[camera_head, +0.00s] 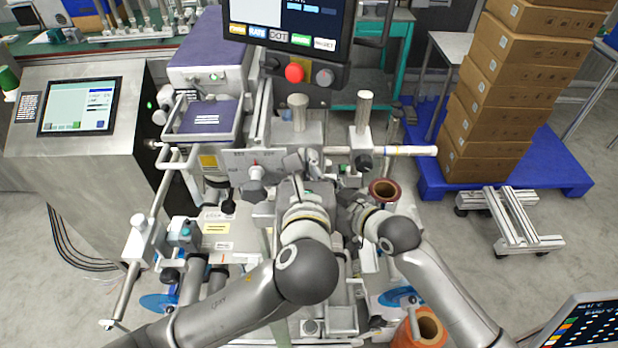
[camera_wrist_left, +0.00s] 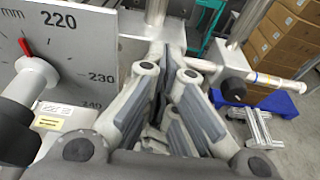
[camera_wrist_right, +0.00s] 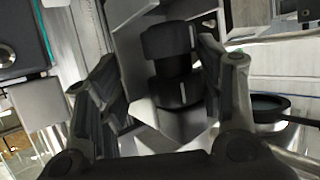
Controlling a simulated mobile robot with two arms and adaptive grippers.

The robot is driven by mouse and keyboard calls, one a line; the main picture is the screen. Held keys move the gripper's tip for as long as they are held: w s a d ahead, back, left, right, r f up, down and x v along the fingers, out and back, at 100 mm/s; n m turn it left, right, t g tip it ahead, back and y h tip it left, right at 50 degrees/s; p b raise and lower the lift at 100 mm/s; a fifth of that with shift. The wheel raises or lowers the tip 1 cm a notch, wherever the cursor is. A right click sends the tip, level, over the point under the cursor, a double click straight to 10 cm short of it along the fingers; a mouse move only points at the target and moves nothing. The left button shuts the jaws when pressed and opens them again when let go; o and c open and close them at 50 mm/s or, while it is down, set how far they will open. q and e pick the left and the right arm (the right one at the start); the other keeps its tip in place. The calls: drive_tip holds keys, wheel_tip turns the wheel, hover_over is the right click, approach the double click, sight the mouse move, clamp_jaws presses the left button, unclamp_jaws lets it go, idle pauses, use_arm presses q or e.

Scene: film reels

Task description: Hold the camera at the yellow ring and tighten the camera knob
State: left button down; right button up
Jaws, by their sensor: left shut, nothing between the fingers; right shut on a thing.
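A dark knob (camera_head: 363,162) sits on the clamp block. My left gripper (camera_head: 309,160) is shut and empty, left of that block; its fingers (camera_wrist_left: 164,75) meet in the left wrist view. My right gripper (camera_wrist_right: 160,62) is shut on a black stepped knob (camera_wrist_right: 168,42) with white marks, in front of a grey bracket. Whether this is the same knob is unclear.
A monitor (camera_head: 290,22) with a red button hangs above the machine. A scale plate (camera_wrist_left: 60,45) with a red pointer stands left of my left fingers. A copper-coloured core (camera_head: 384,190) is near my right gripper. Stacked boxes (camera_head: 520,80) stand on a blue pallet at right.

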use_arm(q)
drive_tip(key=shift+r+x, duration=0.15)
drive_tip(key=shift+x, duration=0.5)
drive_tip(key=shift+r+x, duration=0.15)
drive_tip(key=shift+x, duration=0.45)
drive_tip(key=shift+w, duration=0.15)
drive_tip(key=shift+a, duration=0.1)
drive_tip(key=shift+f, duration=0.1)
drive_tip(key=shift+d, duration=0.25)
drive_tip(key=shift+d+r, duration=0.2)
drive_tip(key=shift+d, duration=0.2)
drive_tip(key=shift+d+f, duration=0.1)
drive_tip(key=shift+d, duration=0.3)
